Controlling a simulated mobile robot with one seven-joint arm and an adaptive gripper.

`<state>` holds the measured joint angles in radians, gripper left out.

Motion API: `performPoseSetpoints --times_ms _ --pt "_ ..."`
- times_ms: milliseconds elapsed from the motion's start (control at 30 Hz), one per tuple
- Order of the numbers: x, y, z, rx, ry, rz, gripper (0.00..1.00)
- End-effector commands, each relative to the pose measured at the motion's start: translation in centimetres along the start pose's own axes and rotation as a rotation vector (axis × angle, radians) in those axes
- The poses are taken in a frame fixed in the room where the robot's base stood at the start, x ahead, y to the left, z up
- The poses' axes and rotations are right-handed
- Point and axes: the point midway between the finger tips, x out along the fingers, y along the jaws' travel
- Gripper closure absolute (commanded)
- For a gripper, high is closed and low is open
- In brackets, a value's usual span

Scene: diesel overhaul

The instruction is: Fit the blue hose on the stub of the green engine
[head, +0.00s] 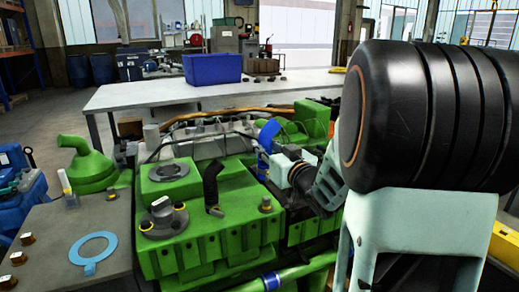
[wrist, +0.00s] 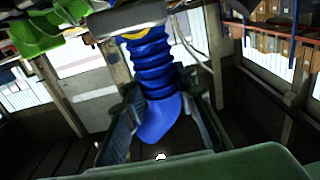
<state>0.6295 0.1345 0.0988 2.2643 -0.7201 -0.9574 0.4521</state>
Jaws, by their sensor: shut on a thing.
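The blue hose (wrist: 152,75) is ribbed along its length, with a smooth bent end, and fills the middle of the wrist view. In the head view a small part of it (head: 268,134) shows over the engine's far right side. My gripper (wrist: 163,97) is shut on the hose, one finger on each side. In the head view my gripper (head: 273,150) is partly hidden. A grey plate-like part (wrist: 128,17) lies at the hose's upper end; I cannot tell if they touch. The green engine (head: 220,210) stands in front of me. I cannot clearly identify its stub; a black elbow (head: 211,182) rises from its top.
A white table (head: 130,97) with a blue bin (head: 212,68) stands behind the engine. A grey bench (head: 95,220) at left holds a green funnel-shaped part (head: 90,168), a light-blue ring (head: 92,246) and several brass fittings. My arm hides the right side.

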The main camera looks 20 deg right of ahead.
Motion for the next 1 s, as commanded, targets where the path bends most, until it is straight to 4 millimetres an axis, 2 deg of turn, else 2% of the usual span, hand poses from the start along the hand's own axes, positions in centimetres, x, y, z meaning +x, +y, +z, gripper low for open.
performPoseSetpoints --times_ms 67,267,700,1000 --pt "-0.3 0.6 0.0 -0.002 0.002 0.005 1.00" --pt "-0.3 0.6 1.2 0.000 0.001 0.005 1.00" --pt "-0.3 0.6 6.5 0.000 0.002 0.004 1.00" --pt "-0.3 0.6 6.8 -0.001 0.002 0.004 1.00"
